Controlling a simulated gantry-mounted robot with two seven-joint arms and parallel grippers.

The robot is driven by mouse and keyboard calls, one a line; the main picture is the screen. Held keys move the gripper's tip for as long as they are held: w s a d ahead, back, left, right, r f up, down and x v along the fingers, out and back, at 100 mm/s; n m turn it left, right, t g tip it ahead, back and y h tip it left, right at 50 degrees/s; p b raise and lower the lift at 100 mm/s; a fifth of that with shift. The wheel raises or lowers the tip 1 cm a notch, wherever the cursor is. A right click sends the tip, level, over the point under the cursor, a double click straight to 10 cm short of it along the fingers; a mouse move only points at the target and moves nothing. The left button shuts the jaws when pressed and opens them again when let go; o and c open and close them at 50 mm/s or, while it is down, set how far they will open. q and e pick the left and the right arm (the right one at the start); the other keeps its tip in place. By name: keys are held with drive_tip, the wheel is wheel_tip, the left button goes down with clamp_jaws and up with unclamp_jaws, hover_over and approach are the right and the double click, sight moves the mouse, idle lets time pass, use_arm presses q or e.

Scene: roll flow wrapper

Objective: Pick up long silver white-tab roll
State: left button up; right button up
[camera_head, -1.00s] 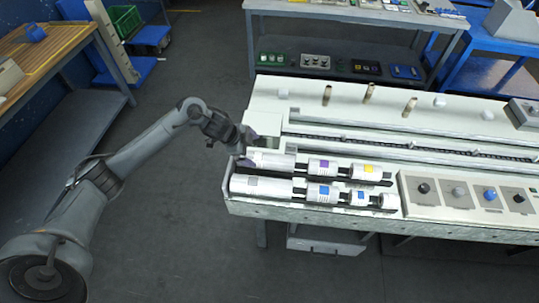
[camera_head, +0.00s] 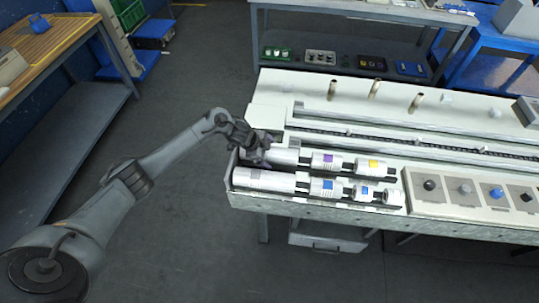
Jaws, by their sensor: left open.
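Two rows of silver rolls lie in trays on the left part of the machine. The back row starts with a long silver roll (camera_head: 284,156), followed by a purple-tab roll (camera_head: 324,161) and a yellow-tab roll (camera_head: 370,166). The front row starts with another long silver roll (camera_head: 270,181), followed by a blue-tab roll (camera_head: 322,187). A white tab cannot be made out clearly on either long roll. My left gripper (camera_head: 260,156) is open at the left end of the back long roll and hides that end. Whether it touches the roll cannot be told. My right gripper is out of view.
A control panel with knobs (camera_head: 463,190) sits right of the rolls. Several upright pegs (camera_head: 375,89) stand behind, past a long rail. A shelf table (camera_head: 350,50) stands farther back. Open floor lies left of the machine.

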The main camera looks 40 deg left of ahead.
use_arm(q)
drive_tip(key=c, duration=1.8)
drive_tip(key=shift+r, duration=0.1)
clamp_jaws()
drive_tip(key=shift+r, duration=0.15)
